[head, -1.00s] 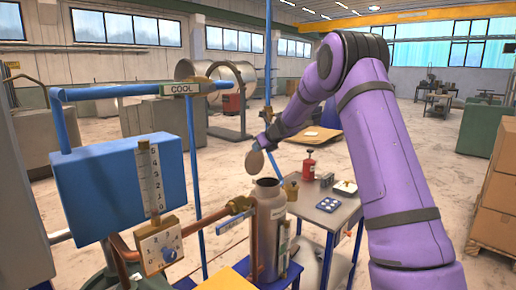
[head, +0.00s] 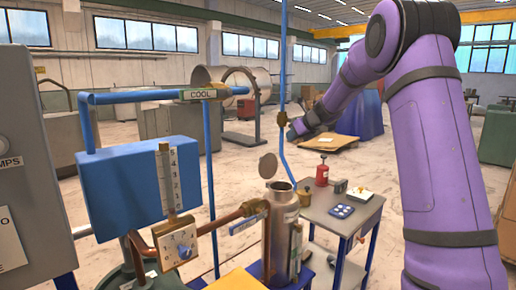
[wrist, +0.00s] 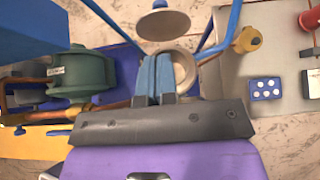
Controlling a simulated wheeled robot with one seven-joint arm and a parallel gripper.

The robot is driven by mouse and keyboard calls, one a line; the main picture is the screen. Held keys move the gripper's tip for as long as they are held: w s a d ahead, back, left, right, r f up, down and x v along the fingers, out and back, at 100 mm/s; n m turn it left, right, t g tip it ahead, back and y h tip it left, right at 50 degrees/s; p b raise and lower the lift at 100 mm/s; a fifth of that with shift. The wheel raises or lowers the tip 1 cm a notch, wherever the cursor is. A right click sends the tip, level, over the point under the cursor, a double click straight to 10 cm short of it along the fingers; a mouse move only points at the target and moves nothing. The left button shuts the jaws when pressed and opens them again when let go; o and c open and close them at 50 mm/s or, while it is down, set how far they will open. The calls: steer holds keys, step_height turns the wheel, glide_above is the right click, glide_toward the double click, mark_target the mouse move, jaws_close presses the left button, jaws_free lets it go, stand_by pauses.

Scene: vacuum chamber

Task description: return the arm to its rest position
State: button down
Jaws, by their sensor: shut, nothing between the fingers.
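My arm (head: 440,150) is purple, raised at the right of the head view and bent over toward the middle. My gripper (wrist: 155,65) shows in the wrist view as two blue fingers close together, shut and empty. In the head view its dark wrist end (head: 302,128) is above the metal vessel (head: 281,235), by the upright blue pipe; the fingers are too small to make out there. The vessel's round lid (head: 268,165) stands tilted up beside its open mouth. In the wrist view the lid (wrist: 164,24) is beyond the fingertips, apart from them.
A small grey table (head: 335,212) with a red canister (head: 322,174) and a blue pad (head: 342,211) stands right of the vessel. Blue pipes, a blue box (head: 135,180) and a valve gauge (head: 168,185) crowd the left.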

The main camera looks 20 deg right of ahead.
steer(key=s+a+r+n+g, duration=0.2)
steer(key=s+a+r+n, duration=0.2)
steer(key=s+a+n, duration=0.6)
steer(key=s+a+r+n+g, duration=0.1)
steer(key=s+a+r+n, duration=0.2)
steer(key=s+a+n, duration=0.75)
steer(key=s+f+n+h, duration=0.1)
steer(key=s+f+n, duration=0.1)
steer(key=s, duration=0.7)
steer(key=s+d+f+n+g+h, duration=0.1)
steer(key=s+n, duration=0.4)
steer(key=s, duration=0.4)
steer(key=s+d+f+n+h, duration=0.1)
steer(key=s+n, duration=0.3)
steer(key=s, duration=0.6)
steer(key=shift+d+f+g+h, duration=0.3)
steer(key=shift+f+g, duration=0.1)
steer(key=shift+f, duration=0.45)
steer(key=shift+a+n, duration=0.2)
steer(key=shift+n, duration=0.05)
